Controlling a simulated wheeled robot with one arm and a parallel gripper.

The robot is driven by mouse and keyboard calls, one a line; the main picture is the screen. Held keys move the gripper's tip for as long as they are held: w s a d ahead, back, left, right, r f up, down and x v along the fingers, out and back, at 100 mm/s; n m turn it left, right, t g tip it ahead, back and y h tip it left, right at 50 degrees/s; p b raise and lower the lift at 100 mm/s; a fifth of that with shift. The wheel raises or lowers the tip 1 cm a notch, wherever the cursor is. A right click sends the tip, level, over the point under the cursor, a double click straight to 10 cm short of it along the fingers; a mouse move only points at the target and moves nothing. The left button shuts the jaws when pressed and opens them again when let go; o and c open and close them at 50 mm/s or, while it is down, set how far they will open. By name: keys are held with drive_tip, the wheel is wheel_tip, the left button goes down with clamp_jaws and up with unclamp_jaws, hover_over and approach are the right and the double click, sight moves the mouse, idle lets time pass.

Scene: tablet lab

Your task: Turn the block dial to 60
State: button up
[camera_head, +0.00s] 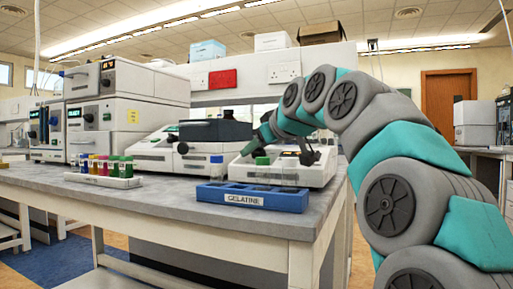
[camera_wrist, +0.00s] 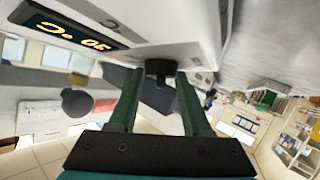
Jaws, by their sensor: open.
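The block dial (camera_wrist: 160,68) is a small black knob on the front of a white instrument (camera_wrist: 190,50). In the wrist view the picture is upside down, and the instrument's orange display (camera_wrist: 72,28) appears to read 50 °C. My gripper (camera_wrist: 159,78) is open, with one green finger on each side of the dial and a gap to it on both sides. In the head view my gripper (camera_head: 305,155) is at the front of the low white instrument (camera_head: 312,175) on the bench. There the dial is too small to make out, and the display is not legible.
A blue rack labelled GELATINE (camera_head: 250,201) lies at the bench's front edge, just below my gripper. A rack of coloured vials (camera_head: 103,180) and stacked instruments (camera_head: 125,112) are farther left. Bare bench lies between.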

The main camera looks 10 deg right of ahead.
clamp_jaws()
idle(0.5)
drive_tip(key=m+t+h, duration=0.1)
drive_tip(key=m+h, duration=0.1)
drive_tip(key=m, duration=0.1)
drive_tip(key=shift+h, duration=0.4)
drive_tip(key=m+h, duration=0.2)
drive_tip(key=shift+d+m+h, duration=0.15)
drive_tip(key=shift+m+h, duration=0.15)
drive_tip(key=shift+m, duration=0.1)
drive_tip(key=shift+m+h, duration=1.9)
drive_tip(key=shift+m, duration=0.3)
drive_tip(key=shift+g+h, duration=0.3)
